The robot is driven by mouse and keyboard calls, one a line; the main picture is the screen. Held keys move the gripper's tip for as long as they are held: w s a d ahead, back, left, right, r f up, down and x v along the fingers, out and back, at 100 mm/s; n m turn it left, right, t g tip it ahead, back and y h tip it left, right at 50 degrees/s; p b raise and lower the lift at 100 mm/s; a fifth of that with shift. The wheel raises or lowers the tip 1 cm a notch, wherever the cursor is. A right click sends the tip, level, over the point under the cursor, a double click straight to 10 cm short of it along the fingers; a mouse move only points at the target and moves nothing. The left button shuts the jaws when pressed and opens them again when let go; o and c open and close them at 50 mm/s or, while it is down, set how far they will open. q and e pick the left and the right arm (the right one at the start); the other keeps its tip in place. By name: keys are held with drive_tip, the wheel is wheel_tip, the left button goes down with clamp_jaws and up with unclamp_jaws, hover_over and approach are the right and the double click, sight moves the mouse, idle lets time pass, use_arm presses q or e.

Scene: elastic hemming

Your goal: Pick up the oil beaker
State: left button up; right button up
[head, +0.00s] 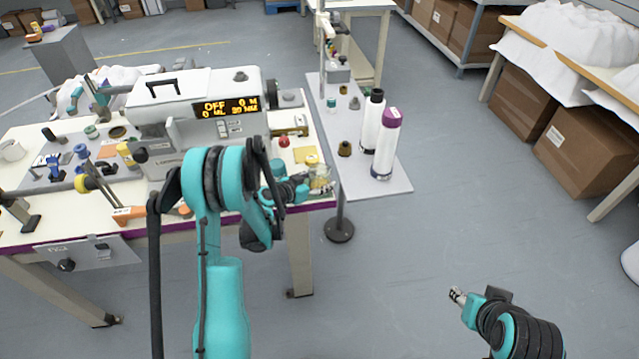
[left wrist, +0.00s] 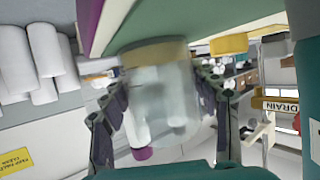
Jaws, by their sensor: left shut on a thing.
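The oil beaker (head: 323,176) is a small clear glass with a yellow layer of oil, at the right end of the sewing table. My left gripper (head: 316,187) is shut on the beaker from the front. I cannot tell whether the beaker's base touches the table. My right gripper (head: 457,295) is low at the right over the floor, away from everything; its jaws are too small to read.
A sewing machine (head: 200,110) stands behind my left arm, with a red knob (head: 284,141) and a yellow lid (head: 311,159) near the beaker. A grey side stand (head: 388,188) holds tall white bottles (head: 385,145).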

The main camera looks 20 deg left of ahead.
sight(329, 169)
use_arm(q)
drive_tip(key=shift+r, duration=0.5)
drive_tip(key=r+p, duration=0.1)
drive_tip(key=r, duration=0.1)
drive_tip(key=d+r+p, duration=0.1)
drive_tip(key=r, duration=0.1)
drive_tip(key=shift+d, duration=0.1)
drive_tip(key=s+d+r+p, duration=0.2)
drive_tip(key=d+r, duration=0.4)
drive_tip(key=d, duration=0.4)
drive_tip(key=shift+d+p, duration=0.15)
drive_tip(key=shift+p, duration=0.5)
drive_tip(key=o, duration=0.3)
drive_tip(key=c, duration=0.6)
